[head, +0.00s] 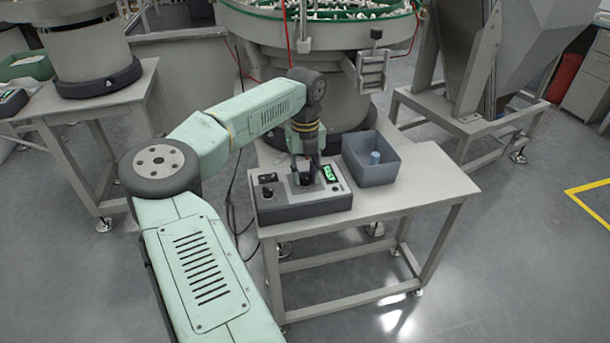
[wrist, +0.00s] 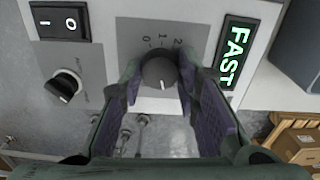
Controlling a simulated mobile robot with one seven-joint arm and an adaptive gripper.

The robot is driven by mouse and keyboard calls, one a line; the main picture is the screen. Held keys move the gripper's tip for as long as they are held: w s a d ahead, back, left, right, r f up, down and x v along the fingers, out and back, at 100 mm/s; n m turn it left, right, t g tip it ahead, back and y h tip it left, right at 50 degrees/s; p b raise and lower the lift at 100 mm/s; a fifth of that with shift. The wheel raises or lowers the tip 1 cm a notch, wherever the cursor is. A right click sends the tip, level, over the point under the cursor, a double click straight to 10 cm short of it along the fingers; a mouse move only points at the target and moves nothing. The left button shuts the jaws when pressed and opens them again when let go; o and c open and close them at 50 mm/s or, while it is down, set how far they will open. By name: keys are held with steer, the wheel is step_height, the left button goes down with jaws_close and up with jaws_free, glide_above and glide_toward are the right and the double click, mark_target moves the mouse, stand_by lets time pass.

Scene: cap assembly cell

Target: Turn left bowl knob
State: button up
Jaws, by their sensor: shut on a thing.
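The control box (head: 300,211) sits on the front left part of a grey table. Its large black dial knob (wrist: 158,70) is on a grey plate marked 0, 1 and 2 in the wrist view. My gripper (head: 304,160) points down over the box. In the wrist view my gripper (wrist: 158,82) has one finger on each side of this knob and is shut on it. The fingers hide part of the knob's sides. The knob's exact pointer setting is hard to read. A lit green display (wrist: 235,55) beside it reads FAST.
A smaller black knob (wrist: 63,87) and a rocker switch (wrist: 60,22) are on the same panel. A blue-grey bin (head: 371,170) stands right of the box. A large bowl feeder (head: 325,30) stands behind. The table's right end is clear.

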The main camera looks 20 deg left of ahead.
steer(key=n+b, duration=0.2)
steer(key=n, duration=0.5)
steer(key=shift+w, duration=0.1)
steer(key=n+b, duration=0.1)
steer(key=n, duration=0.3)
steer(key=shift+n, duration=0.4)
steer(key=shift+n+b, duration=0.65)
steer(key=shift+n, duration=0.75)
steer(key=o, duration=1.2)
